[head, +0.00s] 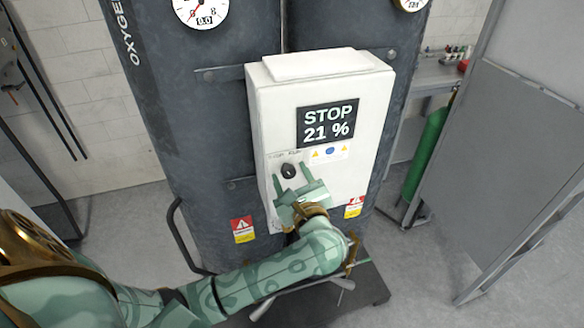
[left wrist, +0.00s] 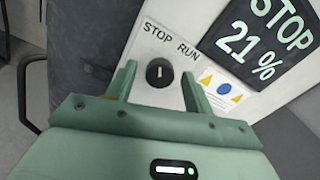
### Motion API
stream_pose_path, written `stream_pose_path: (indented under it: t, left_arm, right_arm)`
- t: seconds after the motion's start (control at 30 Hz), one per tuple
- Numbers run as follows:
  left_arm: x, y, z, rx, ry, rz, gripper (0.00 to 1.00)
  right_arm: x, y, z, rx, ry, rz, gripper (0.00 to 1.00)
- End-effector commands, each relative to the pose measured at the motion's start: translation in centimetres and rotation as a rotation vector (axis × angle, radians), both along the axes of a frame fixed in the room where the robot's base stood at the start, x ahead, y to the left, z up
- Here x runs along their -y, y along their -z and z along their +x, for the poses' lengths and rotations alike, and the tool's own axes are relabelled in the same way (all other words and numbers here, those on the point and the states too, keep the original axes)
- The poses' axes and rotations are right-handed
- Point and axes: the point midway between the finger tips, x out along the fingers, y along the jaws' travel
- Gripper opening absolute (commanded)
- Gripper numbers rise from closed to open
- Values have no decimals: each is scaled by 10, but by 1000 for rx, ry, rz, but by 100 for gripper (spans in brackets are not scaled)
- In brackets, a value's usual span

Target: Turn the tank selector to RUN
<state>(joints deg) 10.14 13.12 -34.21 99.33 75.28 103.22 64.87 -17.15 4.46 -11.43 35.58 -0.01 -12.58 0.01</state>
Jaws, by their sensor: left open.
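The tank selector is a small round black knob (head: 288,170) on the lower left of the white control box (head: 275,120). In the left wrist view the knob (left wrist: 159,73) sits below the printed words STOP and RUN, with a pale pointer mark that looks about upright. The display (head: 326,124) reads STOP 21 %. My left gripper (head: 291,178) is open in front of the box. In the left wrist view its fingers (left wrist: 157,85) stand to either side of the knob, with visible gaps; I cannot tell how deep they reach. My right gripper is not in view.
Dark tanks (head: 215,130) stand behind the box, with a gauge (head: 200,10) at the top. A black curved handle (head: 180,235) is at lower left. A green cylinder (head: 427,150) and a grey panel (head: 520,150) stand at right. Open floor lies between.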

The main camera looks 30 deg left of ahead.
Motion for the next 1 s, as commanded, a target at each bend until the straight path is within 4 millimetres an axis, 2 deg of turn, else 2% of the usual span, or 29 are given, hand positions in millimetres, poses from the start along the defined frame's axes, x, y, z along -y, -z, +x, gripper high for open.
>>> stream_pose_path:
  t: [0.2,0.37,0.73,1.0]
  left_arm:
    - [0,0,0,0,0,0,52]
    - [0,0,0,-1,0,1,8]
    - [0,0,0,-30,0,25,7]
    - [0,0,0,-153,0,129,7]
  right_arm:
    - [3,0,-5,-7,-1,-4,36]
    - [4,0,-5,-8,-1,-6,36]
    - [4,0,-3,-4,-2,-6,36]
    - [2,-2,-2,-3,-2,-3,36]
